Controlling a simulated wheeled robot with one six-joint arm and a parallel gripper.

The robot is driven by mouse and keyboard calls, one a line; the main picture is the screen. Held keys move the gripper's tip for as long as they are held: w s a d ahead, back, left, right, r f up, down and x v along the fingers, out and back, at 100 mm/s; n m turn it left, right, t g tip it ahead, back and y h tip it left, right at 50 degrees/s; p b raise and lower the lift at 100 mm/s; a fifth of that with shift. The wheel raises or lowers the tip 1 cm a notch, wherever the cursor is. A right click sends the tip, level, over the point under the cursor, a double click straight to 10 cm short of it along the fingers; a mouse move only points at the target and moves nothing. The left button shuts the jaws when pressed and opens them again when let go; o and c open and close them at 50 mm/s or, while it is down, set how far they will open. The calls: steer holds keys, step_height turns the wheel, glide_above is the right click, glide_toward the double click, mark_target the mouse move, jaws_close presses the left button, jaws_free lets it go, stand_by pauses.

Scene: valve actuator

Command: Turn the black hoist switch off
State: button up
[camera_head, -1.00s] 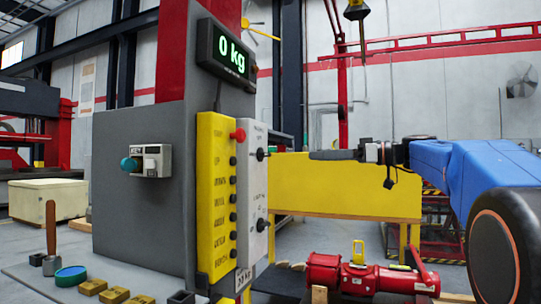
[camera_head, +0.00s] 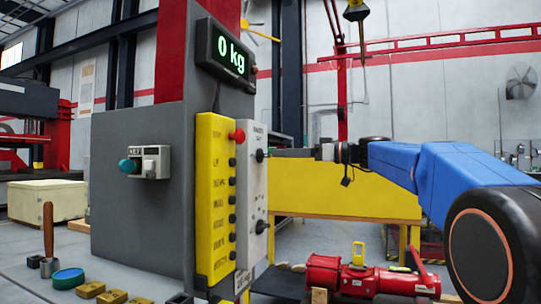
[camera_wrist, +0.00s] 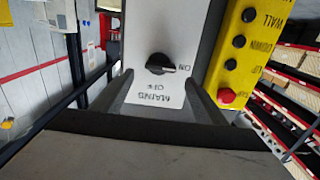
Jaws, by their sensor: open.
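A narrow white switch panel (camera_head: 252,185) carries an upper black rotary switch (camera_head: 259,155) and a lower black rotary switch (camera_head: 261,227). In the wrist view, upside down, a black switch (camera_wrist: 160,64) sits beside the words MAINS, OFF and ON. Its pointer appears to face ON. The lower switch's label is not readable, and I see no switch legibly marked hoist. My gripper (camera_head: 278,153) is level with the upper switch, just right of it. In the wrist view my gripper (camera_wrist: 160,88) is open, and the MAINS switch shows between its fingers with nothing held.
A yellow button box (camera_head: 215,200) with a red button (camera_head: 238,135) adjoins the panel. A grey column (camera_head: 135,215) carries a teal knob (camera_head: 128,166). A yellow table (camera_head: 345,190) stands behind my gripper. A red actuator (camera_head: 350,275) lies low at right.

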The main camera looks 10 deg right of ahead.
mark_target(263, 156)
steer(key=shift+x, duration=2.85)
steer(key=c, duration=1.1)
